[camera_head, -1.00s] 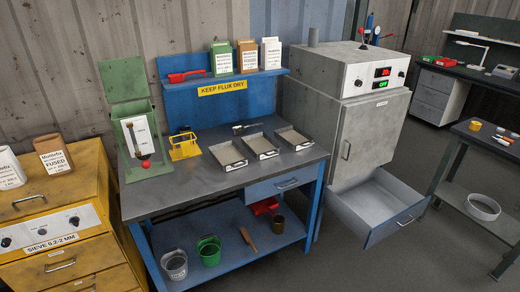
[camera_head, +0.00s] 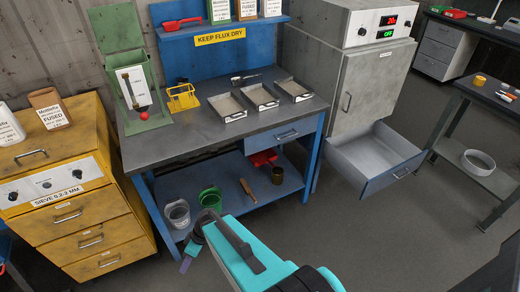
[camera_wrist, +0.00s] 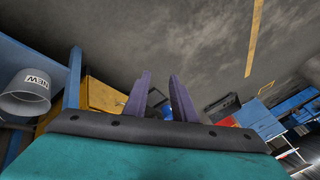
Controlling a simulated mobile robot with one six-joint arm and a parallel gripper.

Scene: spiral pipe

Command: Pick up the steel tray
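Three shallow grey metal trays stand in a row on the blue workbench (camera_head: 190,142): a left tray (camera_head: 229,106), a middle tray (camera_head: 261,97) and a right tray (camera_head: 294,90). They look alike, with labels on their front walls too small to read, so I cannot tell which is the steel tray. My gripper (camera_head: 187,262) hangs low in front of the bench, below and left of the trays. In the wrist view, its two purple fingers (camera_wrist: 161,92) stand apart with nothing between them. No tray shows in the wrist view.
Buckets sit on the lower shelf, including a green one (camera_head: 210,198). A pulled-out drawer (camera_head: 375,160) juts out at right. The floor in front is clear.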

